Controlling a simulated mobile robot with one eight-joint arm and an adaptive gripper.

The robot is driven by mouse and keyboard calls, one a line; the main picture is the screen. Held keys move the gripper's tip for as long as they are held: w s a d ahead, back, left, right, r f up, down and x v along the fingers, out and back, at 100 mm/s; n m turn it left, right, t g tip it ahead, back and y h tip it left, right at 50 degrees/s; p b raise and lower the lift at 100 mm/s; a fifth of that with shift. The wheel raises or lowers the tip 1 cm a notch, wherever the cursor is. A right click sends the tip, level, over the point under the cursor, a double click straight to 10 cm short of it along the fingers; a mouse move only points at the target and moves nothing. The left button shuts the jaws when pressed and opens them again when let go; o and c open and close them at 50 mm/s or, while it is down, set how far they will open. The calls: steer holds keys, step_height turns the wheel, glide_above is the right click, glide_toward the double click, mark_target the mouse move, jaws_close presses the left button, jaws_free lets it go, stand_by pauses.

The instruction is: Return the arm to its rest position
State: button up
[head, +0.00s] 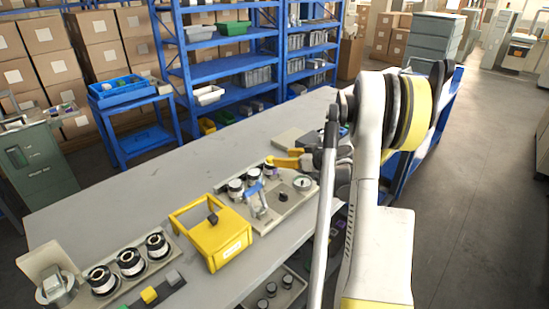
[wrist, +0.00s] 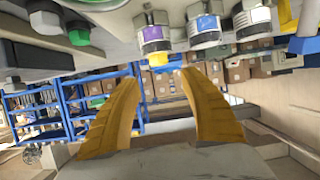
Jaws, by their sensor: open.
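My gripper (head: 286,160) has yellow fingers and is open, over the far end of a roller fixture (head: 290,207) on the grey workbench. My white arm comes in from the right and hides part of the bench's right side. Whether a finger touches the fixture I cannot tell.
Several black-and-silver rollers (head: 131,262) sit in a tray at the bench's near left. The bench's left part (head: 130,195) is clear. Blue shelving (head: 222,68) and a blue cart (head: 128,92) stand behind.

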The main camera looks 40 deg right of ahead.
steer(key=v, duration=0.4)
steer(key=s+a+r+g+y, duration=0.15)
steer(key=a+r, duration=0.25)
steer(key=a, duration=0.9)
steer(key=a+r+g+h, duration=0.1)
steer(key=a+r+g, duration=0.25)
steer(key=a, duration=0.95)
steer(key=s+a+m+g+h, duration=0.1)
steer(key=s+a, duration=1.4)
steer(key=s, duration=0.3)
steer(key=shift+s+a+f+h, duration=0.15)
steer(key=shift+a+h, duration=0.15)
steer(key=shift+h, duration=0.05)
